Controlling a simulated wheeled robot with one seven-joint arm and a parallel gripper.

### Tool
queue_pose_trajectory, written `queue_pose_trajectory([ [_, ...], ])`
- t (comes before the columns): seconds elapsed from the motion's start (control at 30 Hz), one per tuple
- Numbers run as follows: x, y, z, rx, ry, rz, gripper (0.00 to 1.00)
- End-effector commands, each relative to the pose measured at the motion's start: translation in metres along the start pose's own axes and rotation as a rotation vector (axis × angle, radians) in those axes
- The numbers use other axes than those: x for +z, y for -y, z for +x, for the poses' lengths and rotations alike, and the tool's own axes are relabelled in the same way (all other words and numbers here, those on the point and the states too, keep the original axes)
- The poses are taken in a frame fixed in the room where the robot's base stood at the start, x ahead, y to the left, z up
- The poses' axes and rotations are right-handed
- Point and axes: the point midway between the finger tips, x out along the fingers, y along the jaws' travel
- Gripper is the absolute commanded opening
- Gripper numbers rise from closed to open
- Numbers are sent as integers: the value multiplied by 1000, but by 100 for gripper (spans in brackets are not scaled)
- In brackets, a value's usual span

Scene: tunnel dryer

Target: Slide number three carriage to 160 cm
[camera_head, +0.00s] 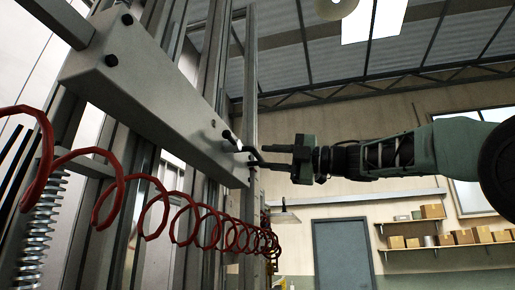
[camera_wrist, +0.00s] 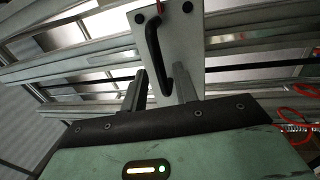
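A long grey carriage beam (camera_head: 150,95) with black bolts slants across the upright rails in the head view. No number or scale is readable on it. Its end plate (camera_wrist: 183,45) faces me in the wrist view. A black bar handle (camera_head: 243,149) sticks out from the beam's lower right end; it also shows in the wrist view (camera_wrist: 153,45). My gripper (camera_head: 272,157) is level with the handle, reaching in from the right. In the wrist view its two fingers (camera_wrist: 161,90) stand apart, with the handle's near end between them and gaps on both sides.
A red coiled hose (camera_head: 165,205) hangs below the beam, left of my gripper. Upright metal rails (camera_head: 215,60) stand behind the beam. A steel spring (camera_head: 42,225) is at lower left. Shelves with boxes (camera_head: 445,240) and a door (camera_head: 343,254) are far back.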

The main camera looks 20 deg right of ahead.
Motion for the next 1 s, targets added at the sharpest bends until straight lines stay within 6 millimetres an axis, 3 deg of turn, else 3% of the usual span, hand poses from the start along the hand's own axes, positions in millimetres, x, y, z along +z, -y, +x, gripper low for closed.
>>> queue_pose_trajectory([
  [0.1,0,-3,20,-1,-2,2,29],
  [0.23,0,-2,32,0,-1,0,29],
  [0.63,0,0,38,0,1,0,29],
  [0.73,0,0,38,0,1,0,2],
  [1.0,0,5,37,-1,1,1,0],
])
